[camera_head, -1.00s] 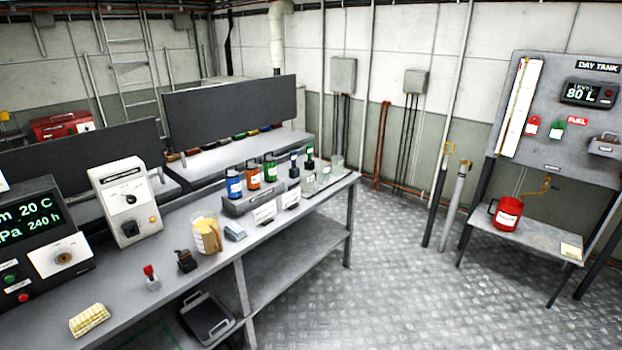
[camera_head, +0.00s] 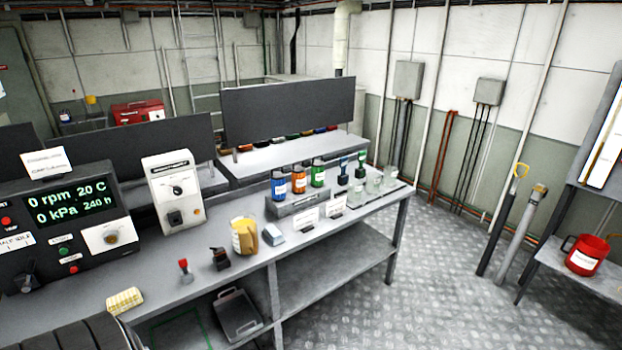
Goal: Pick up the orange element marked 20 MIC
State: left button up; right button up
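An orange element (camera_head: 299,181) stands upright in a grey rack (camera_head: 290,207) on the workbench, between a blue element (camera_head: 279,185) and a green element (camera_head: 318,174). Each has a white label, too small to read here. Neither of my grippers shows in the view. A dark ribbed shape at the bottom left corner may be part of my arm; I cannot be sure.
The bench (camera_head: 183,285) also bears a control panel (camera_head: 75,215), a white instrument box (camera_head: 172,190), a jug (camera_head: 244,236), a yellow sponge-like block (camera_head: 124,301) and glass beakers (camera_head: 375,182). White cards stand before the rack. Open floor (camera_head: 420,280) lies to the right.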

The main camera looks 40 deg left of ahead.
aim_at(298, 172)
jog(key=i, duration=0.95)
jog(key=z, duration=0.6)
jog(key=i, duration=1.55)
jog(key=u, duration=3.05)
